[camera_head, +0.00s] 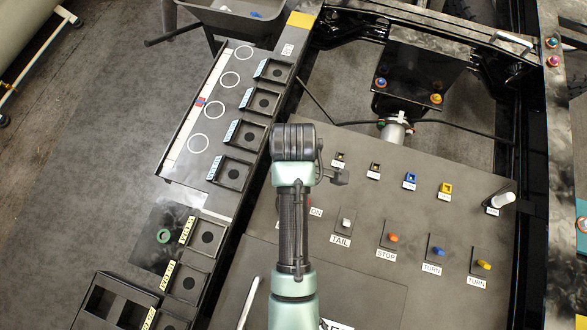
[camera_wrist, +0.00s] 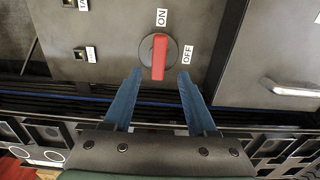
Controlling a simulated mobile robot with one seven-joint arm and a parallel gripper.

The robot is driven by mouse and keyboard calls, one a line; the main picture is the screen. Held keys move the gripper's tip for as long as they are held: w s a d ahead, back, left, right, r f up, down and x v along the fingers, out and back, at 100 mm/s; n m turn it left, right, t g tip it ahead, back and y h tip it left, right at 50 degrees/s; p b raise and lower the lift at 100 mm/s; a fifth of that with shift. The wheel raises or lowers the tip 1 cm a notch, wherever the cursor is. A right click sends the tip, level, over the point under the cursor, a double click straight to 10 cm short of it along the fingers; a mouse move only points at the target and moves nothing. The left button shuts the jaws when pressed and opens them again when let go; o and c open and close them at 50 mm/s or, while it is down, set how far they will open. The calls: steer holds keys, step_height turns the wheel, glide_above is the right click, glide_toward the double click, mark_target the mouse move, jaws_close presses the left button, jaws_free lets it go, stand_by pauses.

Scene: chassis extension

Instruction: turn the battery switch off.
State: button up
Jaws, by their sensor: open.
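The battery switch (camera_wrist: 159,57) shows in the wrist view as a red handle on a round dark base, fixed to the grey panel (camera_wrist: 110,25). Its handle stands upright in the picture, in line with the ON label (camera_wrist: 161,18) above it. The OFF label (camera_wrist: 187,55) is to its right. My gripper (camera_wrist: 158,76) is open, with one blue finger to the lower left of the handle and one to the lower right.
A metal handle (camera_wrist: 294,91) is on the panel to the right in the wrist view. Square holders (camera_head: 232,173) line the left side.

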step_height(320, 180, down, 6)
steer(key=shift+w+r, duration=0.1)
stand_by(0.4)
jaws_close()
